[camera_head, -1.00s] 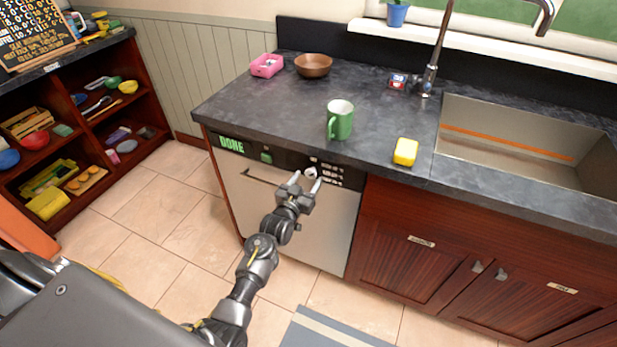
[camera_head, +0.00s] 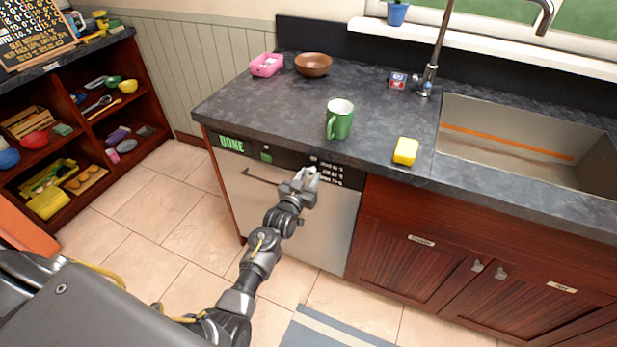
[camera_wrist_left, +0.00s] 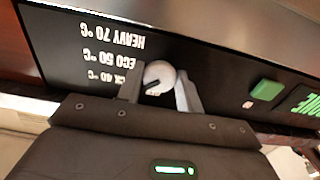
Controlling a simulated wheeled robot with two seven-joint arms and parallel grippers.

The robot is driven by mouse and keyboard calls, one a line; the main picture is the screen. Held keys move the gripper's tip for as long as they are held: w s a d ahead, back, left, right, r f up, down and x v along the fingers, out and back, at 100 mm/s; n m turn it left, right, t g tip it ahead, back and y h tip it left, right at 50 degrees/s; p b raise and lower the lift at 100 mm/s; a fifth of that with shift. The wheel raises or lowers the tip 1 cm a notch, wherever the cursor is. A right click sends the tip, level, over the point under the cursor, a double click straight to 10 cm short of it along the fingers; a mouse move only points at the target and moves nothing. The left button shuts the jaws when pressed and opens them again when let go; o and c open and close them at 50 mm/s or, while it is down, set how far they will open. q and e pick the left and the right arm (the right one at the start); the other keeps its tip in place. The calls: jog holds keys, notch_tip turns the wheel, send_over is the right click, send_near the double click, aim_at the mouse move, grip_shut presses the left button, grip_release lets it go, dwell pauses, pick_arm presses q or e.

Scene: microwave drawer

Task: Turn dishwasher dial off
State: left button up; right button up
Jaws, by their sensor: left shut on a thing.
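The dishwasher (camera_head: 319,219) stands under the counter, with a silver door and a black control panel. The panel shows a green DONE display (camera_head: 231,144) and a green button (camera_head: 265,157). The white round dial (camera_wrist_left: 159,77) sits on the panel beside the temperature labels in the left wrist view. My left gripper (camera_head: 307,172) is at the panel, its fingers on either side of the dial, shut on it. In the head view the fingers mostly hide the dial. My right gripper is not in view.
A green mug (camera_head: 340,119), a yellow sponge (camera_head: 405,151), a brown bowl (camera_head: 313,64) and a pink container (camera_head: 266,65) stand on the dark counter above the dishwasher. A sink (camera_head: 530,150) lies to the right. The tiled floor at left is clear.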

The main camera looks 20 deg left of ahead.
pick_arm(q)
jog(key=shift+n, duration=0.3)
jog(key=n+p, duration=0.1)
jog(key=n, duration=0.2)
jog(key=shift+n, duration=0.3)
jog(key=shift+n+p, duration=0.65)
jog(key=shift+n, duration=1.65)
jog(key=o, duration=1)
jog(key=s, duration=1.1)
jog(key=shift+b, duration=0.35)
